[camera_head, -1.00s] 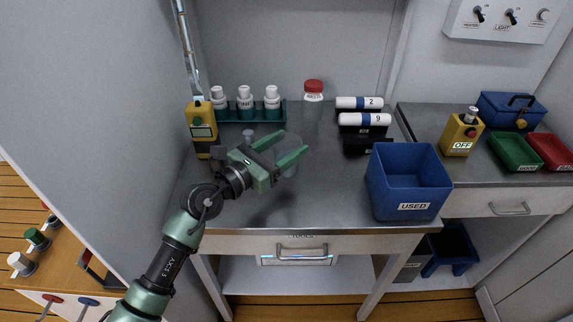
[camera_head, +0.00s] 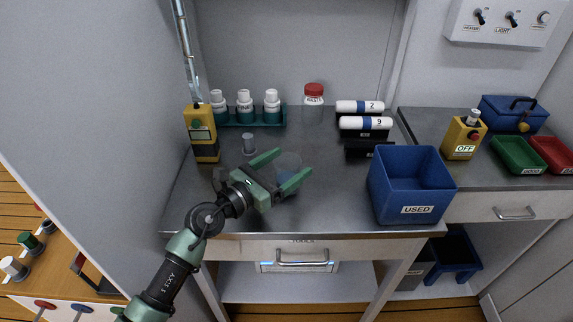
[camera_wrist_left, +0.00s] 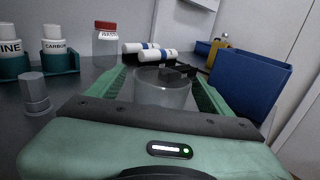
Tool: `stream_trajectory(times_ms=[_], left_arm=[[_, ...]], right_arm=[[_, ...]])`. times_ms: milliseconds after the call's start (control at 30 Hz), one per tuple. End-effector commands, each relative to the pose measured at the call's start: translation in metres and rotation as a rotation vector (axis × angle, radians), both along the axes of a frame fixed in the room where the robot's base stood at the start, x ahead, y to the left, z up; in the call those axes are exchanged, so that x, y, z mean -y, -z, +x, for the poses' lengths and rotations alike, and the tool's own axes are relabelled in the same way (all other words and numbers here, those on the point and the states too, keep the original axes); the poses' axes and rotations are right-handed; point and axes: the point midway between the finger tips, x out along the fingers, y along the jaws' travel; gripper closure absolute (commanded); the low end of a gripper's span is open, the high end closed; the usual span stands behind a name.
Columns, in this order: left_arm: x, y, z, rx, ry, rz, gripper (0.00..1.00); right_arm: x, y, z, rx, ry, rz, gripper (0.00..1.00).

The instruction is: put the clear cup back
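The clear cup (camera_head: 288,162) is see-through, with a bluish tint low down in the head view. It appears upright over the bench top, between the fingers of my left gripper (camera_head: 293,166). In the left wrist view, the clear cup (camera_wrist_left: 163,88) sits between the green fingers of the left gripper (camera_wrist_left: 160,85), with a gap showing beside it. The fingers are spread. The cup's base is partly hidden by the gripper, so its contact with the bench is hard to see. My right gripper is in neither view.
A grey peg (camera_head: 248,144) stands just left of the cup. A teal rack (camera_head: 246,120) of white-capped bottles and a red-lidded jar (camera_head: 314,94) stand behind. A black holder with white cylinders (camera_head: 365,123) and a blue USED bin (camera_head: 410,190) are right. The front bench is clear.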

Motion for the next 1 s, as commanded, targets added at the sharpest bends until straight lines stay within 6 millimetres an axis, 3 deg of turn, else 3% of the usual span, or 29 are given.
stream_trajectory(times_ms=[367, 800, 1000], left_arm=[[-0.007, -0.002, -0.006, 0.0, -0.001, 0.001, 0.19], [-0.069, 0.0, -0.069, -0.001, 0.0, 0.004, 0.19], [-0.083, -0.001, -0.083, -0.001, 0.0, 0.001, 0.19]], right_arm=[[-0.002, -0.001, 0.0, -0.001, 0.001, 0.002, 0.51], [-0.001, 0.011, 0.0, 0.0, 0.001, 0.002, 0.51], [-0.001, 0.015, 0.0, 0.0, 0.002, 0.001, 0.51]])
